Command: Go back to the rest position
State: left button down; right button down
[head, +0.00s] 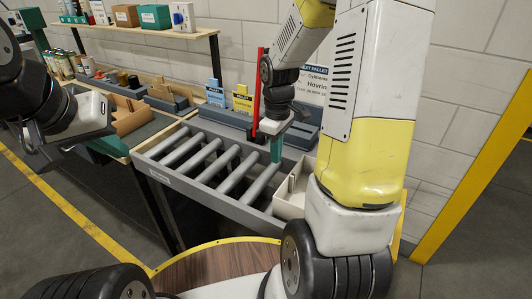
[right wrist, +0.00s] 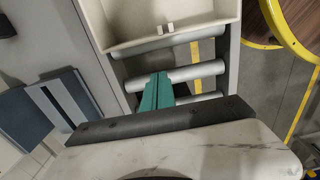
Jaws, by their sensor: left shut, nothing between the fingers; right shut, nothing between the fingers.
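My right gripper (head: 276,149) is shut and empty, its teal fingers pointing down over the roller conveyor (head: 183,151). In the right wrist view the teal fingers (right wrist: 158,91) are together above the grey rollers, with nothing between them. The cream tray (head: 287,200) stands on the near right end of the conveyor, beside and apart from the fingers; it also shows at the top of the right wrist view (right wrist: 165,40). My left gripper (head: 107,146) is at the left, by the workbench edge, shut with nothing seen in it. My left arm partly hides the bench there.
A blue sign (head: 215,93) and a yellow sign (head: 242,99) stand behind the conveyor. A red post (head: 257,90) rises close to my right wrist. A shelf (head: 150,32) holds boxes above the bench.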

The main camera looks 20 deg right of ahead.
jog(key=s+a+r+m+t+y, duration=0.1)
jog(key=s+a+r+m+t, duration=0.2)
jog(key=s+r, duration=0.3)
jog(key=s+a+r+m+t+y, duration=0.1)
jog(key=s+a+r+m+t, duration=0.2)
jog(key=r, duration=0.9)
jog(key=s+m, duration=0.2)
jog(key=s, duration=0.2)
jog(key=shift+s+r, duration=0.25)
jog(key=shift+r, duration=0.1)
